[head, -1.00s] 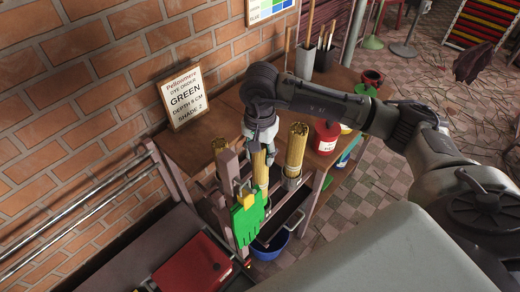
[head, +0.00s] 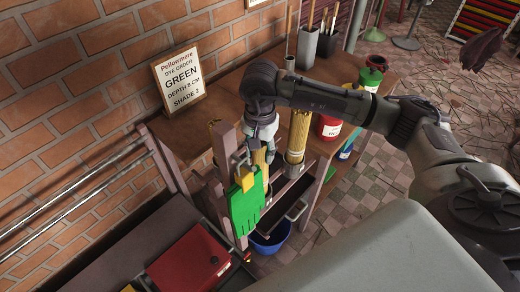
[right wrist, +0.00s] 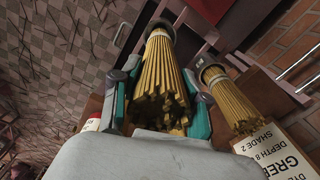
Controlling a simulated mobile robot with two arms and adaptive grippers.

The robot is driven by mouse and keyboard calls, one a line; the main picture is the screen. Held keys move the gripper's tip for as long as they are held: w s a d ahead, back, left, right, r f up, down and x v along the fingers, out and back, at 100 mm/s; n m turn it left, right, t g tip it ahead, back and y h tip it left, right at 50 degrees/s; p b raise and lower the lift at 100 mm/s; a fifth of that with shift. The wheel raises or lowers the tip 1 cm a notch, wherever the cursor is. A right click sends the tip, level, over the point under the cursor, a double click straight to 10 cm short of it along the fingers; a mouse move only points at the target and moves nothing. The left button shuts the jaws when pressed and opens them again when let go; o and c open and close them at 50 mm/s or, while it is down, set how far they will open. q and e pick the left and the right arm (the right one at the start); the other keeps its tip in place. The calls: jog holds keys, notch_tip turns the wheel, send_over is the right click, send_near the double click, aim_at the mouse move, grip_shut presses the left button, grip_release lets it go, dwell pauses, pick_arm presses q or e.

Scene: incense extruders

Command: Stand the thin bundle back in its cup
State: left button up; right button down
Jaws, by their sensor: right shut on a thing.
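My right gripper (head: 262,145) comes down from above and is shut on a yellow stick bundle (head: 260,160). In the right wrist view the bundle (right wrist: 160,85) sits upright between the teal finger pads, and its far end meets a dark cup ring (right wrist: 162,25). I cannot tell how deep it sits in the cup. Another bundle (head: 298,130) stands in a cup (head: 294,157) to the right. My left gripper is not in view.
A green glove (head: 246,207) hangs from the post just in front. A red jar (head: 329,126) and a green jar (head: 371,78) stand at right on the table. A sign (head: 180,84) leans at the wall. A blue bucket (head: 270,239) sits below.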

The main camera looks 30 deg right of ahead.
jog(key=c, duration=0.5)
grip_release()
jog(key=shift+r, duration=0.1)
notch_tip(320, 180, up, 12)
jog(key=shift+f, duration=0.1)
dwell(0.5)
